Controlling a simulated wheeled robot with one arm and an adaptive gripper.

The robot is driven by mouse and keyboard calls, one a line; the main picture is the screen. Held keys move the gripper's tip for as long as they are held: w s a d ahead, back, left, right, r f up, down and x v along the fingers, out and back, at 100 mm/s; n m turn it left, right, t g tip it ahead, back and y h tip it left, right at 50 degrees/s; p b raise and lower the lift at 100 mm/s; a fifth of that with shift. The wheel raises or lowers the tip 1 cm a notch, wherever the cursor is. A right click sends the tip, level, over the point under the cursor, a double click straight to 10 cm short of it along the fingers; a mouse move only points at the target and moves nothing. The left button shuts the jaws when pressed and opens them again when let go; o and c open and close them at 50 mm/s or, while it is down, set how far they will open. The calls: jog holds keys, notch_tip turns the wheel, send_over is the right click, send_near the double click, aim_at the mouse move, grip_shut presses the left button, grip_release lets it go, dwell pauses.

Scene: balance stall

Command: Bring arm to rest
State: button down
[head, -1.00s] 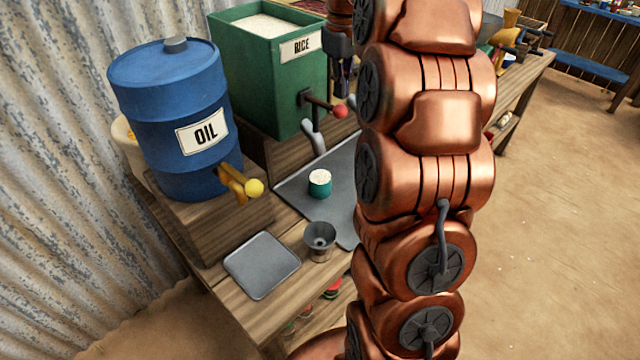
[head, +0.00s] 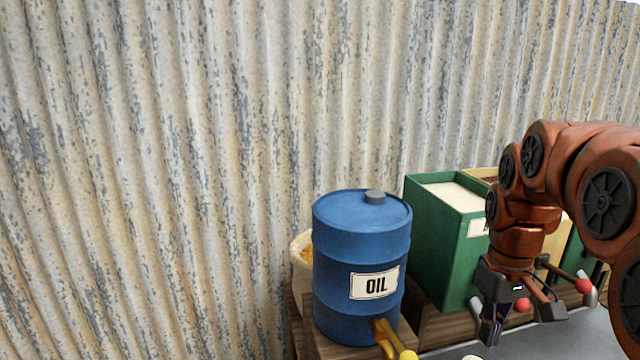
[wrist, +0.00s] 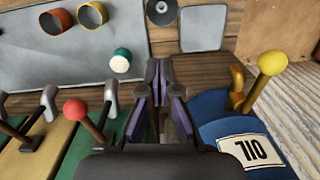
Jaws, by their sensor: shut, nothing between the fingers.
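My gripper (head: 490,338) is in front of the green rice bin (head: 440,240), to the right of the blue oil drum (head: 345,255). Its dark purple fingers are closed together and empty. In the wrist view my gripper (wrist: 154,75) points down over the wooden counter (wrist: 200,72), between the drum (wrist: 215,127) and a red-knobbed lever (wrist: 75,110). A teal cup with white contents (wrist: 121,60) stands on a grey mat, left of the fingertips and apart from them.
A yellow-knobbed tap (head: 405,354) juts from the drum. A metal cup (wrist: 162,10) and a grey square tray (wrist: 203,28) lie beyond the fingers. A corrugated wall (head: 180,150) rises behind the counter.

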jog(key=s+a+f, duration=0.3)
jog(key=s, duration=0.4)
jog(key=s+a+f+m, duration=0.1)
jog(key=s+a+f, duration=0.2)
jog(key=s, duration=0.4)
jog(key=s+a+f+m+g, duration=0.1)
jog(key=s+a+f, duration=0.2)
jog(key=s, duration=0.4)
jog(key=shift+s+a+f, duration=0.3)
jog(key=shift+f, duration=0.55)
